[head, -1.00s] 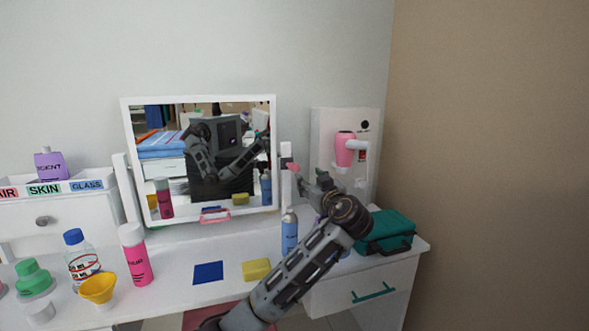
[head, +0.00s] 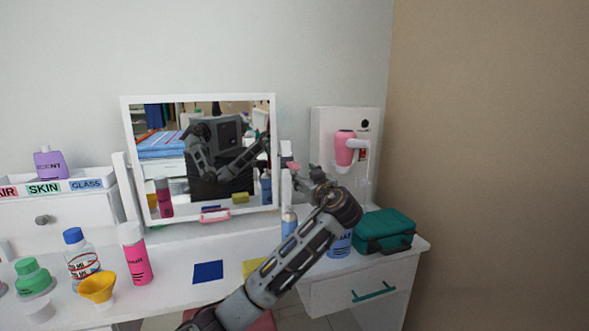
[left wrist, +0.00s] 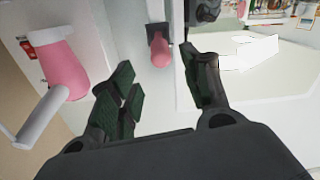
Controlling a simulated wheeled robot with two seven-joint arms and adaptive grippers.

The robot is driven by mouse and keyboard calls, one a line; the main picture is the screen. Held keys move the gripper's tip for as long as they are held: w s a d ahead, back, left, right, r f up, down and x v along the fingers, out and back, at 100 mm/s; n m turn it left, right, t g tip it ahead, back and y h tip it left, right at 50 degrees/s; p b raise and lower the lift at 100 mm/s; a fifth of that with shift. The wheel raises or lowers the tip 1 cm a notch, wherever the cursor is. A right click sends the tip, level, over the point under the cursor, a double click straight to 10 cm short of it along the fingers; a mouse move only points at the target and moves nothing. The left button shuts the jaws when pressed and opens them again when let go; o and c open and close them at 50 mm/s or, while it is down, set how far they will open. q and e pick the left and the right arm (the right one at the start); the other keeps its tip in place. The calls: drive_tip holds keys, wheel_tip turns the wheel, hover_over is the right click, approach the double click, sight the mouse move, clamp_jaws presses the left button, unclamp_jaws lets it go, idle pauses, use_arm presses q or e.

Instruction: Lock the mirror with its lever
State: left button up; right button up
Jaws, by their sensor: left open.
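The mirror (head: 160,150) has a white frame and stands upright between two white posts on the dressing table. Its lever has a pink knob (head: 293,165) on the right-hand post. In the left wrist view the pink lever (left wrist: 160,52) shows with a dark mount, just beyond the gap between my fingers. My left gripper (head: 308,177) is open and close to the lever, on its right and lower side in the head view. In the left wrist view its dark green fingers (left wrist: 160,85) stand apart with nothing between them. My right gripper is not in view, apart from any reflection.
A teal case (head: 385,231) sits at the table's right end. Blue cans stand close to my forearm.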

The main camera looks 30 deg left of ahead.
sight(297, 169)
use_arm(q)
drive_tip(key=x, duration=0.7)
drive_tip(key=shift+w+a+b, duration=0.15)
drive_tip(key=shift+a+b, duration=0.2)
drive_tip(key=shift+b, duration=0.05)
drive_tip(key=shift+w+a, duration=0.45)
drive_tip(key=shift+a, duration=0.1)
drive_tip(key=shift+w+a, duration=0.25)
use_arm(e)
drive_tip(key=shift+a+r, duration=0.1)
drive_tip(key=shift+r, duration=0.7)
use_arm(q)
drive_tip(key=shift+c, duration=0.4)
clamp_jaws()
